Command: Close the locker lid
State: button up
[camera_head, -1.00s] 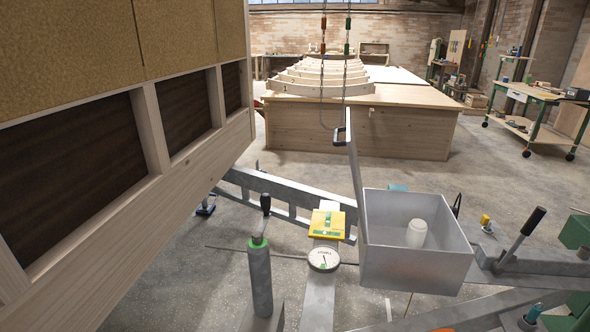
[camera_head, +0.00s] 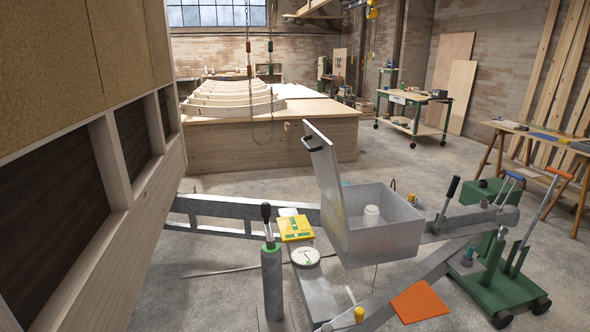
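The locker is a grey metal box (camera_head: 385,242) mounted on the trailer's drawbar. Its lid (camera_head: 325,178) stands open, rising from the left side of the box and tilted up to the left. A dark handle (camera_head: 312,143) sits near the lid's upper edge. A white cylinder (camera_head: 371,216) stands inside the box. My gripper is not in the view.
The hut wall (camera_head: 95,190) fills the left. A jockey post (camera_head: 271,275), a round gauge (camera_head: 305,256) and a yellow level (camera_head: 295,228) are left of the locker. A green trolley (camera_head: 490,290) stands at right. An orange sheet (camera_head: 421,301) lies in front.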

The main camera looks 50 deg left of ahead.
aim_at(322, 150)
jog(key=u, duration=1.2)
jog(key=k, duration=0.6)
jog(key=z, duration=0.75)
jog(key=i, duration=1.25)
jog(key=u, duration=1.15)
jog(key=i, duration=0.5)
jog(key=u, duration=0.6)
